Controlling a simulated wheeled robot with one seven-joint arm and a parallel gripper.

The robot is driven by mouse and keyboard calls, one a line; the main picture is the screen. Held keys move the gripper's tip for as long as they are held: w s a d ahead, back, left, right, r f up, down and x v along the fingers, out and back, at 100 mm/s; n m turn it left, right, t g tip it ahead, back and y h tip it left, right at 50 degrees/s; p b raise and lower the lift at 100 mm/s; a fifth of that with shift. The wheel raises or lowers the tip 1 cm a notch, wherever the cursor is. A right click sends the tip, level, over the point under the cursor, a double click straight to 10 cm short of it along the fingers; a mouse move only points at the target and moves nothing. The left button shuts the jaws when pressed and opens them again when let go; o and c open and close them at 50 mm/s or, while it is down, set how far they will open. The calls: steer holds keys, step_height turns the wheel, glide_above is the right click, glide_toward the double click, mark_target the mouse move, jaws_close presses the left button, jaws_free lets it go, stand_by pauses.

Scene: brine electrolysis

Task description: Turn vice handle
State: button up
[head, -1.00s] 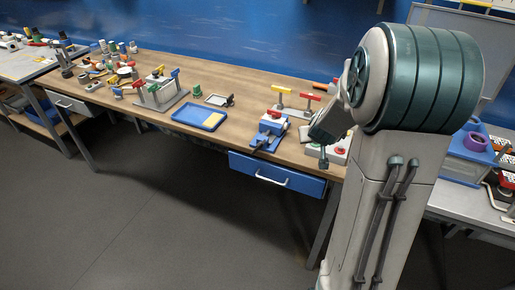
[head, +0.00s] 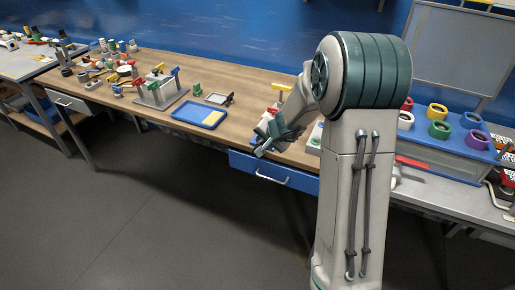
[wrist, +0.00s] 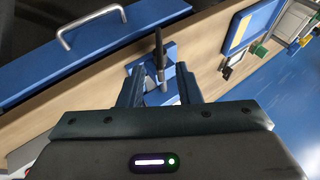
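The vice (wrist: 171,56) is a small blue tool on the wooden bench, seen from above in the wrist view. Its dark vice handle (wrist: 159,48) is a thin bar standing out toward the bench's front edge. My gripper (wrist: 160,80) is open, with one finger on each side of the vice and its handle. The handle shows in the gap between the fingers, and I cannot tell if either finger touches it. In the head view my gripper (head: 263,148) is at the front of the bench and mostly hides the vice.
A blue drawer (head: 275,177) with a metal handle is under the bench front, close to my gripper. A blue tray (head: 199,116) lies to the left of the vice. A grey rack (head: 160,94) stands farther left. Bare wood (head: 232,140) lies between the tray and the vice.

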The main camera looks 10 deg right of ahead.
mark_target(259, 144)
steer(key=b+x, duration=0.1)
steer(key=x, duration=0.7)
steer(key=shift+w+f, duration=0.1)
steer(key=shift+f, duration=0.05)
jaws_close()
steer(key=shift+a, duration=0.15)
